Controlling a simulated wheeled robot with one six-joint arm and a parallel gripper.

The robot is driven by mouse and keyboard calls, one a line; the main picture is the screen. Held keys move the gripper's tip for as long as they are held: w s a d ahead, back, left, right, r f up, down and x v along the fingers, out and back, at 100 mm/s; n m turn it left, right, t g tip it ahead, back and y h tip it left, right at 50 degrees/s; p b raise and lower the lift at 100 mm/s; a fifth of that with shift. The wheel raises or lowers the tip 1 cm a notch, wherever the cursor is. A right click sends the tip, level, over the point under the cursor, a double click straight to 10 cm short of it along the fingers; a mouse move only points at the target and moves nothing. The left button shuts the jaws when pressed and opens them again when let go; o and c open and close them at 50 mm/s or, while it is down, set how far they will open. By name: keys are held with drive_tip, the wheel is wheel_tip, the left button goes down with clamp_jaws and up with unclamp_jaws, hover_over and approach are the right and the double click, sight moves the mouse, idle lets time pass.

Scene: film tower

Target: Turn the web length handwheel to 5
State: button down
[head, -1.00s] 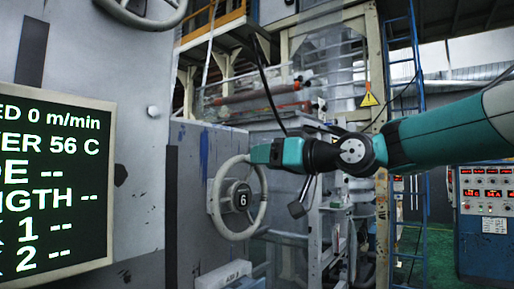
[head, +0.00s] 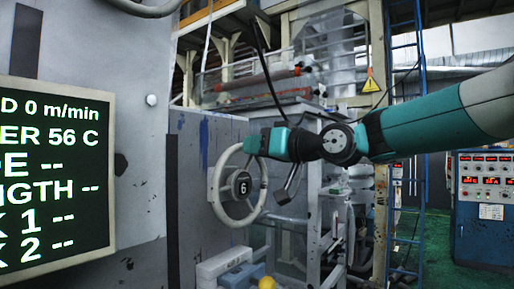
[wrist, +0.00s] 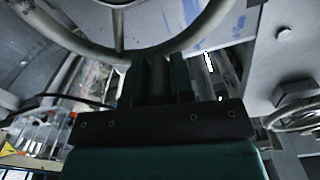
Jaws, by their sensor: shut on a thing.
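The handwheel (head: 217,191) is a pale ring on the side of a grey cabinet, with a dark hub display (head: 241,187) that reads 6. My gripper (head: 256,143) is at the upper right of its rim and shut on it. In the wrist view the rim (wrist: 88,56) curves across the top, and my gripper (wrist: 155,68) meets it at the middle; the fingertips are dark and hard to make out. A screen (head: 50,180) at the left shows 0 m/min, 56 C and a length line with dashes.
Part of another wheel (head: 150,8) is at the top left. A pale block (head: 225,265) and a yellow knob (head: 267,283) stand below the handwheel. A blue ladder (head: 420,120) and a blue control cabinet (head: 484,210) are at the right.

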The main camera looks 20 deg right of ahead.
sight(225, 165)
drive_tip(key=shift+f, duration=0.1)
drive_tip(key=s+a+n+b, duration=0.1)
drive_tip(key=n+b, duration=0.1)
drive_tip(key=b, duration=0.1)
drive_tip(key=a+f+n+b, duration=0.1)
drive_tip(key=n+b, duration=0.1)
drive_tip(key=b, duration=0.2)
drive_tip(key=s+a+f+n+b, duration=0.1)
drive_tip(key=b, duration=0.3)
drive_tip(key=shift+s+a+n, duration=0.2)
drive_tip(key=shift+s+n, duration=0.15)
drive_tip(key=shift+n, duration=0.05)
drive_tip(key=n+b, duration=0.1)
drive_tip(key=b, duration=0.1)
drive_tip(key=s+a+f+n+b, duration=0.1)
drive_tip(key=b, duration=0.1)
drive_tip(key=n+b, duration=0.1)
drive_tip(key=b, duration=0.1)
drive_tip(key=shift+s+a+f+n, duration=0.2)
drive_tip(key=shift+a+f+n, duration=0.05)
drive_tip(key=shift+a+n, duration=0.15)
drive_tip(key=shift+s+a+f+n+b, duration=0.15)
drive_tip(key=shift+f+n+b, duration=0.05)
drive_tip(key=shift+n+b, duration=0.4)
drive_tip(key=shift+s+a+f+n+b, duration=0.1)
drive_tip(key=shift+a+f+n+b, duration=0.05)
drive_tip(key=shift+n+b, duration=0.4)
drive_tip(key=c, duration=1)
unclamp_jaws()
